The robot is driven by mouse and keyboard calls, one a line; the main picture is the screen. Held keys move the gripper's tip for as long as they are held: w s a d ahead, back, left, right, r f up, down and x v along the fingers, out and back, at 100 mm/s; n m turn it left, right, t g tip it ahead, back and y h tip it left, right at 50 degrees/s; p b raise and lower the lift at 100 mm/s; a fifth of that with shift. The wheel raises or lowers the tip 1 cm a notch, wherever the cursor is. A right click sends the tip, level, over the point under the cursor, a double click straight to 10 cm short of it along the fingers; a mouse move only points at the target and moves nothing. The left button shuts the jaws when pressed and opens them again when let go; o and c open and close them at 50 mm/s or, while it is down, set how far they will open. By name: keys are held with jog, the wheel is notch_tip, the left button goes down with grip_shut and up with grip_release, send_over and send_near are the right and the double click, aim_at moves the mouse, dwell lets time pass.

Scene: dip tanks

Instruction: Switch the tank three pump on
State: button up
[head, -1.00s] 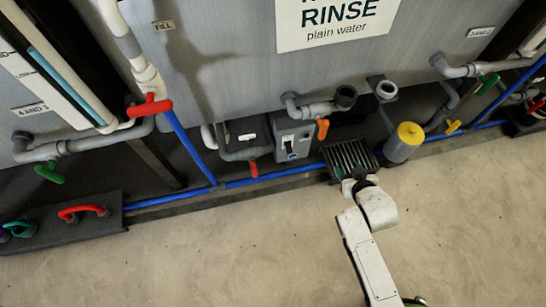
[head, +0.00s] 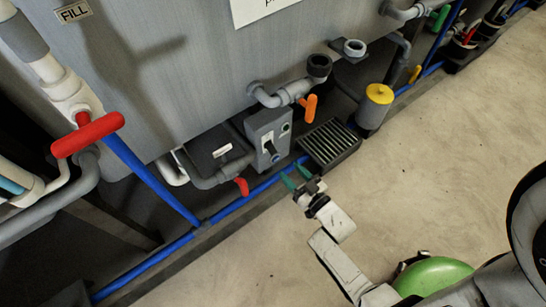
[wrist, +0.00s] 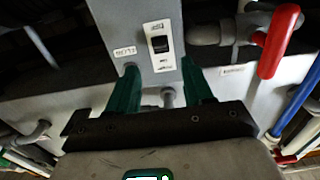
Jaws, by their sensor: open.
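A grey pump box (head: 262,128) stands low in front of the tank in the head view. Its face carries a dark switch (head: 270,150). In the wrist view the box (wrist: 112,35) fills the upper middle, with a black rocker switch (wrist: 160,44) on a white label plate. The print there is too small to read. My gripper (head: 296,174) is open and empty, with green fingers just in front of the box's lower part. In the wrist view its fingers (wrist: 161,90) are spread apart below the switch. I cannot tell whether they touch the box, or which way the rocker is set.
A small red lever (head: 241,186) sits beside the box, and an orange lever (head: 309,108) is above right. A slatted grate (head: 330,144) and a yellow-topped cylinder (head: 378,95) stand to the right. A blue pipe (head: 245,204) runs along the floor. Open floor lies in front.

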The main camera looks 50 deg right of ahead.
aim_at(274, 153)
jog(key=b+x, duration=0.2)
jog(key=x, duration=0.6)
jog(key=shift+w+d+b, duration=0.15)
jog(key=shift+w+b, duration=0.15)
jog(key=shift+f, duration=0.1)
grip_shut()
